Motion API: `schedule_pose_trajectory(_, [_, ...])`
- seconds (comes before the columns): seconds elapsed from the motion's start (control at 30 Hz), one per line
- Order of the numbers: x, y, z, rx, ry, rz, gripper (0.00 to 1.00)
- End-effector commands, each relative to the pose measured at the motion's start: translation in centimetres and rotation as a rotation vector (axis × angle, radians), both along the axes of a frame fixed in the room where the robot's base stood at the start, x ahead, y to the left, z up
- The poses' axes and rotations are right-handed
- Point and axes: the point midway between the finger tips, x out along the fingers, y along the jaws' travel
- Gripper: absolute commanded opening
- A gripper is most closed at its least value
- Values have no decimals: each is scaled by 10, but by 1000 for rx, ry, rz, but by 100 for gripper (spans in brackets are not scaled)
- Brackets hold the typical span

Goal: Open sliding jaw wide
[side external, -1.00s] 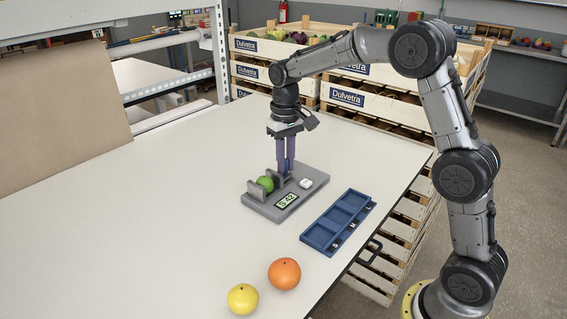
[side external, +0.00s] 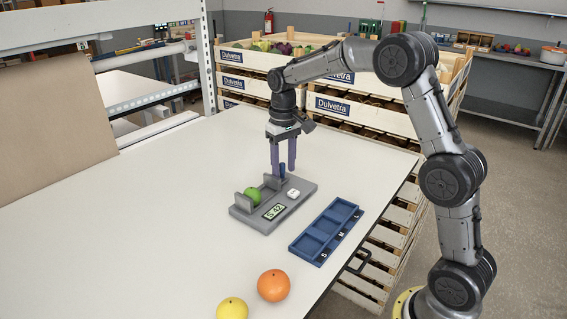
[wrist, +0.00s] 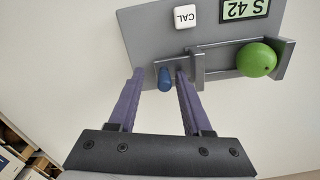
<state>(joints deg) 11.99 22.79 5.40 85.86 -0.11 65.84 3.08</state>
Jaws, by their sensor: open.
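A grey measuring gauge (side external: 262,223) lies on the table, its display reading S 42. A green fruit (side external: 253,196) sits between its two upright jaws, against or very near the fixed jaw (side external: 242,203). The sliding jaw (wrist: 197,66) stands apart from the fruit with a clear gap in the wrist view. A blue knob (wrist: 164,80) sits beside the sliding jaw. My gripper (side external: 283,173) is open, with one finger on each side of the knob; the wrist view shows space beside it. The gripper holds nothing.
A white CAL button (wrist: 186,15) is on the gauge. A blue tray (side external: 325,231) with S, M, L compartments lies to the right. An orange fruit (side external: 273,285) and a yellow fruit (side external: 232,309) rest near the front. Table left of the gauge is clear.

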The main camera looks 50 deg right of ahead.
Motion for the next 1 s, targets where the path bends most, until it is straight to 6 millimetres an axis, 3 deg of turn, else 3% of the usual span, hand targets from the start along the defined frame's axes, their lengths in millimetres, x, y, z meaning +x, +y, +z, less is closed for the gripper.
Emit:
schedule_pose_trajectory(0.13, [1, 0, 6, 1, -1, 0, 49])
schedule_pose_trajectory(0.27, [1, 1, 25, 0, -4, 0, 49])
schedule_pose_trajectory(0.7, [0, 0, 114, -1, -3, 0, 49])
schedule_pose_trajectory(1.0, [0, 0, 138, 0, -1, 0, 49])
